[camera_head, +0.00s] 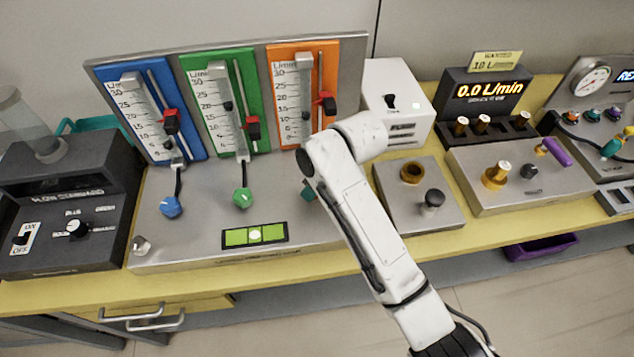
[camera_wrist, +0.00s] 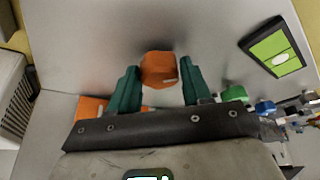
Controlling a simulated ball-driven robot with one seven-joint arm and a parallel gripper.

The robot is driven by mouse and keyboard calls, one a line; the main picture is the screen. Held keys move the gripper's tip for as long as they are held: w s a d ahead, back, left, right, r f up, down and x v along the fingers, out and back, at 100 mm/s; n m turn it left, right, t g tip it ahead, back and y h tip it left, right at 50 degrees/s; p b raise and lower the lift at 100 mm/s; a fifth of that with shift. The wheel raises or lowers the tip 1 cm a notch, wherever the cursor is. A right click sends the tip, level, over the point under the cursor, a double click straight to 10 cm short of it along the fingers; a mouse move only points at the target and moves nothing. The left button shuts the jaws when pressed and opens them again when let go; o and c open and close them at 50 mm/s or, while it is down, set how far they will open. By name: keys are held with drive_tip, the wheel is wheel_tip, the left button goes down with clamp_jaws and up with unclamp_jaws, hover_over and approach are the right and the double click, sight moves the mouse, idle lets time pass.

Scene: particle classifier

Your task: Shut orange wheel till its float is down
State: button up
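The orange wheel (camera_wrist: 159,68) shows in the wrist view on the grey metal deck. My gripper (camera_wrist: 158,66) is open, with one green fingertip on either side of the wheel. The left fingertip looks very close to it; I cannot tell if they touch. In the head view my arm hides the wheel, and only a bit of green fingertip (camera_head: 308,190) shows. The orange flowmeter panel (camera_head: 278,52) stands at the back, with a clear tube (camera_head: 304,85) on it. A dark float (camera_head: 306,115) appears low in the tube, above its bottom end.
A blue wheel (camera_head: 171,207) and a green wheel (camera_head: 242,197) lie left of my arm. A lit green level window (camera_head: 255,235) is near the front edge. A white box (camera_head: 398,100) stands right of the orange panel. Knobs (camera_head: 432,201) sit close to my arm's right.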

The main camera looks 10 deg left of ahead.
drive_tip(key=c, duration=0.6)
drive_tip(key=shift+m+p, duration=0.3)
drive_tip(key=shift+p, duration=0.05)
